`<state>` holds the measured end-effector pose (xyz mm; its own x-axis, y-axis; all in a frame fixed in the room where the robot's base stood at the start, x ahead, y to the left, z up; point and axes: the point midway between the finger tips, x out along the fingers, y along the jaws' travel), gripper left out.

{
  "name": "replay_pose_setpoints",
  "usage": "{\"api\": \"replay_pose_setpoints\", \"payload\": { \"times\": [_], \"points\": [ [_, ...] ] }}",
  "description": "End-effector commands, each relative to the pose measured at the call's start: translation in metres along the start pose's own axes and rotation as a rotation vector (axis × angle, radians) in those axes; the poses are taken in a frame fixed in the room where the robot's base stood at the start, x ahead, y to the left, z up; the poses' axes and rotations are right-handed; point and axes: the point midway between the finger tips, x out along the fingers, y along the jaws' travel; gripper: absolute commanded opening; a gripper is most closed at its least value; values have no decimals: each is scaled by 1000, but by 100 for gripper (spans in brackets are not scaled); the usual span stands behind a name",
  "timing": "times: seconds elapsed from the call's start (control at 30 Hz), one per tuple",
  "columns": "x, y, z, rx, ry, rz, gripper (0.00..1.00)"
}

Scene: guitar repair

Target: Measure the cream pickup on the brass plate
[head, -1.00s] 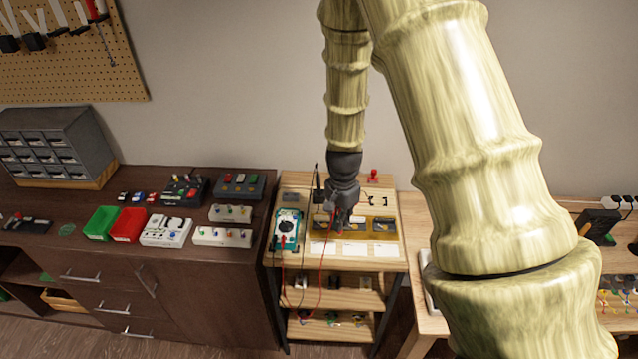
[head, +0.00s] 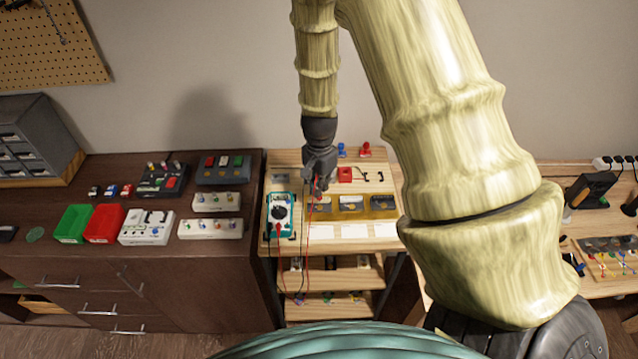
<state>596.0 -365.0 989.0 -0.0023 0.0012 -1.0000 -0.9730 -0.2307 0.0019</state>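The brass plate (head: 366,213) lies on the light wooden cart top (head: 290,181), with dark cells or pickups in a row along it. I cannot pick out a cream pickup; the parts are too small, and my gripper covers the plate's left end. My gripper (head: 318,188) points down over that end, near the teal multimeter (head: 281,214). It appears shut on a red probe (head: 315,192), whose red lead hangs down past the cart's front. Whether the probe tip touches anything cannot be told.
White cards (head: 353,231) lie in front of the plate. Behind it are a red block (head: 345,174), a blue knob (head: 341,151) and a red knob (head: 365,150). A dark cabinet (head: 170,275) with green and red bins stands left; a wooden bench (head: 570,228) stands right.

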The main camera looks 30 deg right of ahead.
Motion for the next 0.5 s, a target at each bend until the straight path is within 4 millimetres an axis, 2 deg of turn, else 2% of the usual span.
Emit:
{"api": "replay_pose_setpoints", "payload": {
  "times": [0.03,0.13,0.5],
  "points": [
    [8,0,0,0,0,0,0],
    [14,0,0,0,0,0,0],
    [16,0,0,0,0,-1,0]
  ]
}}
